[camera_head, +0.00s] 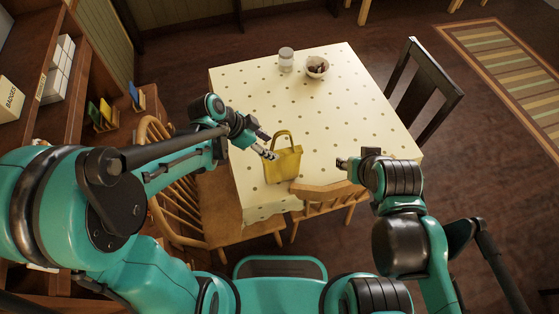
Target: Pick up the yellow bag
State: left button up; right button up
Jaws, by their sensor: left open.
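The yellow bag (283,165) stands upright on the dotted tablecloth near the table's front edge, its handle loop raised at the top. My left gripper (269,146) is open at the bag's upper left, close to the handle. I cannot tell whether a fingertip touches the bag. My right gripper (354,163) is to the right of the bag, near the front right part of the table and apart from the bag. Its finger opening is too small and hidden to judge.
The table (238,90) also holds a glass jar (286,59) and a bowl (316,67) at the far side. Wooden chairs (325,196) stand at the front and left, a dark chair (427,85) at the right. Shelves (62,100) line the left. The table's middle is clear.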

aim_at(281, 153)
pick_arm(q)
jog(key=shift+w+d+f, duration=0.1)
jog(key=shift+d+f, duration=0.2)
jog(key=shift+w+d+f+m+b, duration=0.1)
jog(key=shift+d+f+m+b, duration=0.2)
jog(key=shift+d+f+b, duration=0.45)
jog(key=b+x, duration=0.1)
jog(key=x, duration=0.4)
jog(key=shift+w+a+f+b, duration=0.1)
jog(key=shift+w+f+b, duration=0.1)
jog(key=shift+f+b, duration=0.2)
jog(key=shift+r, duration=0.15)
grip_shut()
